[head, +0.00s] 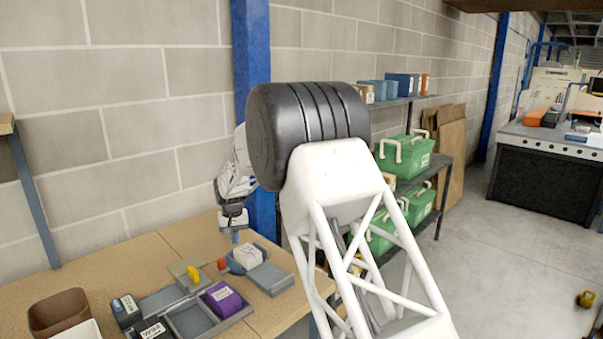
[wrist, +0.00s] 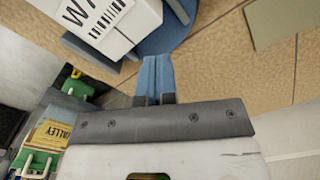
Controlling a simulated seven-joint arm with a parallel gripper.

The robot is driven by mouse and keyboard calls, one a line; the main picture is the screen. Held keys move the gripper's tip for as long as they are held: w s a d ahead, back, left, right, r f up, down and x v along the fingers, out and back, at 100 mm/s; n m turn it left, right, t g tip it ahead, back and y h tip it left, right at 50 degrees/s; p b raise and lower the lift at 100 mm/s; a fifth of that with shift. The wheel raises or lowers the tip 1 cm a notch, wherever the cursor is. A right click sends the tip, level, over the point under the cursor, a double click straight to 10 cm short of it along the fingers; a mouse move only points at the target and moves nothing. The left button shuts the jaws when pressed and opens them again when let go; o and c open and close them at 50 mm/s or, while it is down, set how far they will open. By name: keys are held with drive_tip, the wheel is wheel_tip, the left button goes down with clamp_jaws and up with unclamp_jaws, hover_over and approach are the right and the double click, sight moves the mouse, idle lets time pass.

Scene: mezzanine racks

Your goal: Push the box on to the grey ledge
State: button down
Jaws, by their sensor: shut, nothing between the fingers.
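A white box (head: 247,257) with a printed label sits on a round blue disc (head: 232,267) on the wooden bench. In the wrist view the box (wrist: 112,22) is at the top left, with its black lettering and barcode showing. The grey ledge (head: 272,279) lies just right of the box in the head view. My gripper (head: 235,239) points down at the far left side of the box, its blue fingers together and empty. In the wrist view the fingertips (wrist: 157,62) are beside the box; I cannot tell whether they touch it.
Left of the disc are an olive pad (head: 185,268) with a yellow piece, a grey tray (head: 192,318), a purple box (head: 222,298) and a small red piece (head: 221,264). A brown bin (head: 58,311) stands at the left. Green crates (head: 408,158) fill shelves beyond the bench's right edge.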

drive_tip(key=shift+f, duration=2.1)
drive_tip(key=shift+r, duration=0.8)
drive_tip(key=shift+s+d, duration=0.15)
drive_tip(key=shift+s+d, duration=0.25)
idle(0.4)
drive_tip(key=shift+f, duration=0.2)
drive_tip(key=shift+w+a, duration=0.1)
drive_tip(key=shift+w, duration=0.05)
idle(0.5)
drive_tip(key=shift+a+r, duration=0.1)
drive_tip(key=shift+r, duration=0.1)
wheel_tip(320, 180, up, 9)
idle(1.7)
